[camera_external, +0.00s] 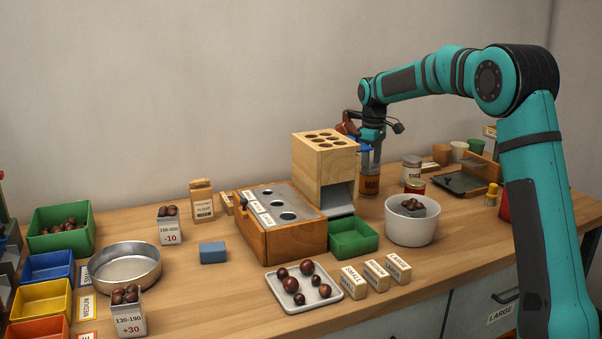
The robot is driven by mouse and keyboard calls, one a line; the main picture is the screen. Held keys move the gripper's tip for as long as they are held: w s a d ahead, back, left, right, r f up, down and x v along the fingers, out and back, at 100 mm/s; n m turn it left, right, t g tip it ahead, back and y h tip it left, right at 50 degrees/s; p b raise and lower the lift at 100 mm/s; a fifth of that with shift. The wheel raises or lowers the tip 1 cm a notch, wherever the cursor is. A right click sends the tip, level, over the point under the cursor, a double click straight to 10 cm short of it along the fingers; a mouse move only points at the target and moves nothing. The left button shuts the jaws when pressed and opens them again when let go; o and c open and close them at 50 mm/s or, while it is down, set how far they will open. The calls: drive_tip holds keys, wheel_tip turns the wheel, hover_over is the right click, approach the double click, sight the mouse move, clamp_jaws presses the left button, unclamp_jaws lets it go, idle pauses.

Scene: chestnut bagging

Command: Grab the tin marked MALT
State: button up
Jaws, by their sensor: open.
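A tin with an orange label (370,186) stands on the bench just right of the wooden block dispenser. Its label reads "MA", and the rest of the word is hidden or too small to read. My gripper (371,158) points down at the top of this tin, with its jaws open. The fingers overlap the tin's upper part in this view; I cannot tell whether they are around it or touch it. The dispenser hides part of the tin's left side.
The wooden dispenser (325,170) stands close at the left. A tin with a white label (411,169) and a red tin (414,186) stand close at the right. A white bowl (412,232) and green tray (353,238) are in front. The bench's front middle has free room.

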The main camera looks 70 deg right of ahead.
sight(369, 178)
drive_tip(key=shift+w+a+f, duration=0.1)
drive_tip(key=shift+f, duration=2.9)
drive_tip(key=c, duration=1.2)
drive_tip(key=shift+c, duration=0.2)
drive_tip(key=shift+r, duration=0.1)
